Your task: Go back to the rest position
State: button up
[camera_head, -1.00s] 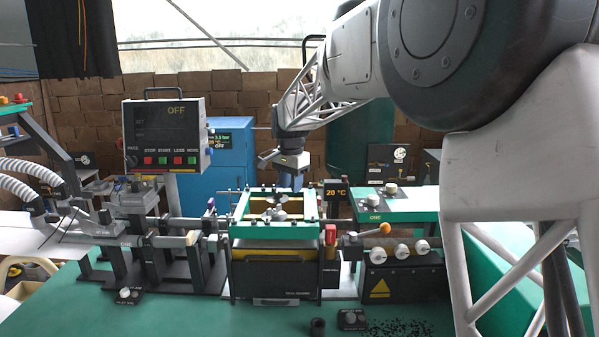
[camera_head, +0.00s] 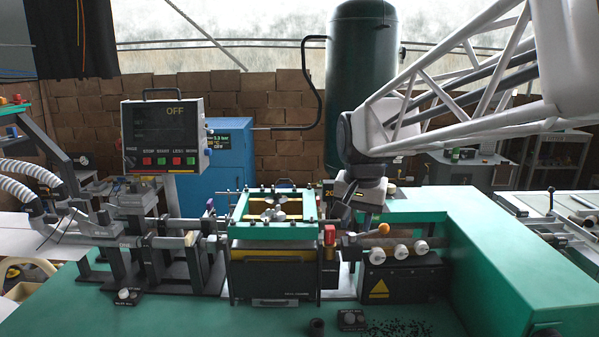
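My gripper (camera_head: 366,218) points down at the right of the machine, in front of the green housing and just behind the orange-knobbed lever. It looks apart from the green frame. Its fingers are small and dark here, so I cannot tell whether they are open or shut, and I see nothing held in it. My arm comes in from the upper right. The green square frame (camera_head: 240,212) with metal clamps inside sits on top of the dark chamber (camera_head: 272,277).
An orange-knobbed lever (camera_head: 383,229) and white rollers (camera_head: 402,251) stand close to my gripper. A control panel reading OFF (camera_head: 165,122) stands at the left. A dark green tank (camera_head: 360,70) and a blue cabinet (camera_head: 232,155) are behind. Small black bits (camera_head: 397,328) lie on the green table.

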jog(key=s+d+f+n, duration=0.2)
jog(key=s+d+f, duration=0.1)
jog(key=s, duration=0.9)
jog(key=s+d+f+n+t, duration=0.1)
jog(key=s+d+f, duration=0.3)
jog(key=s, duration=0.8)
notch_tip(320, 180, down, 2)
jog(key=shift+s+n, duration=0.15)
jog(key=shift+n, duration=0.25)
